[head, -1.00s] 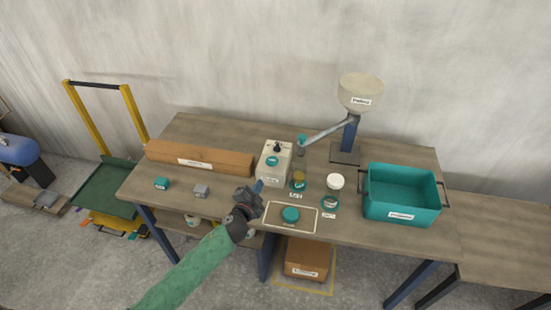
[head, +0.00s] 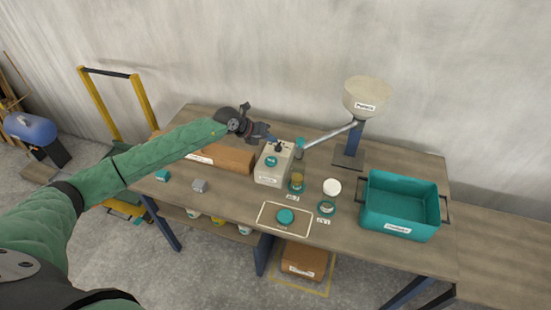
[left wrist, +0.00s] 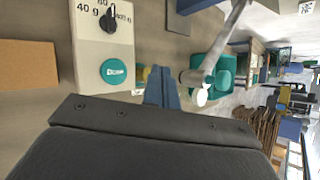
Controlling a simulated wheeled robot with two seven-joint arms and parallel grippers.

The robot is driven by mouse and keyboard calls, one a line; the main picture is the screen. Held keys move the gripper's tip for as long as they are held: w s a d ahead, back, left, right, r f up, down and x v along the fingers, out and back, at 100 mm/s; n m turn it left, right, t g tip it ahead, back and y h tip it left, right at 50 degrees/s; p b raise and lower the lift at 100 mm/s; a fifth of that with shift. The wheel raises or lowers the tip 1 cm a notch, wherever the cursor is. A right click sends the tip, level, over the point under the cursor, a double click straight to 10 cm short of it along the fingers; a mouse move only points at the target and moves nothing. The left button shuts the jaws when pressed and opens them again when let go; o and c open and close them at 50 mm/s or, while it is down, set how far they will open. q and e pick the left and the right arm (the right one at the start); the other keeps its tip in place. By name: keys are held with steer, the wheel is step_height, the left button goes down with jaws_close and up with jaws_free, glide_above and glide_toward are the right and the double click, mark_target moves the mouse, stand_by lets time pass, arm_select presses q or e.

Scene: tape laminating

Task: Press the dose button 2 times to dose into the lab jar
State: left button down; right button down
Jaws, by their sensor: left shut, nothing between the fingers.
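The dosing machine (head: 270,174) is a cream box on the table with a black dial on top. Its teal dose button (head: 271,161) faces the front and also shows clearly in the left wrist view (left wrist: 114,71). My left gripper (head: 271,139) is shut and empty, at the machine's upper back-left edge near the dial, apart from the button. Its blue fingertips (left wrist: 161,88) show to the right of the button in the wrist view. A small jar (head: 297,180) with yellowish contents and a teal band stands right of the machine, under the spout; its label is too small to read.
A hopper (head: 366,97) on a blue post feeds a slanted metal tube. A teal bin (head: 397,231) stands right; a cardboard box (head: 225,157) left.

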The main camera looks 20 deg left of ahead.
mark_target(268, 161)
arm_select(q)
steer(key=shift+w+a+y, duration=0.2)
steer(key=shift+a+y, duration=0.1)
steer(key=shift+a, duration=0.2)
arm_select(e)
steer(key=shift+s+d+f, duration=0.1)
steer(key=shift+s, duration=0.1)
steer(key=shift+w, duration=0.1)
